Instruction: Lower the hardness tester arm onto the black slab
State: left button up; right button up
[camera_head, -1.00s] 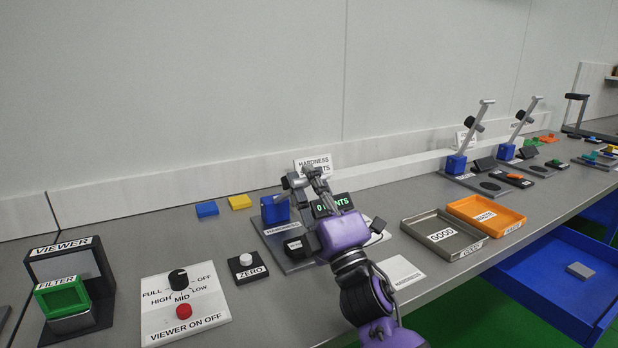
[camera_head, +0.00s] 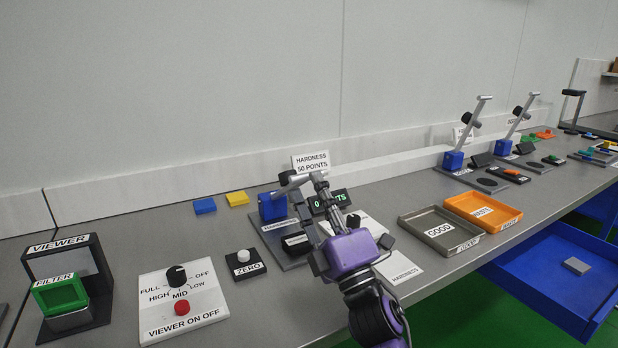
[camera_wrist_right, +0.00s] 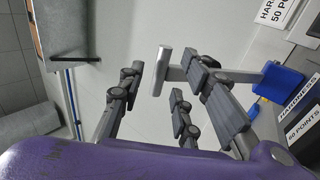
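The hardness tester has a blue post (camera_head: 272,208) on a grey base plate, with its grey arm (camera_head: 293,185) reaching right from the post, raised above the plate. In the right wrist view, the arm ends in a grey crossbar (camera_wrist_right: 161,72), and the blue post (camera_wrist_right: 279,82) is at the right. My right gripper (camera_head: 309,189) is open at the arm's free end. Its fingers (camera_wrist_right: 166,78) stand apart on both sides of the crossbar; contact cannot be told. A dark block with a white label (camera_head: 296,242) lies beside the gripper; I cannot tell whether it is the black slab. My left gripper is not in view.
A points display (camera_head: 338,199) stands behind the gripper. The zero button box (camera_head: 244,264) and viewer panel (camera_head: 184,300) are left. A grey good tray (camera_head: 438,231) and orange waste tray (camera_head: 484,210) are right. Blue and yellow blocks lie behind.

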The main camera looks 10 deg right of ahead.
jog(key=v, duration=0.8)
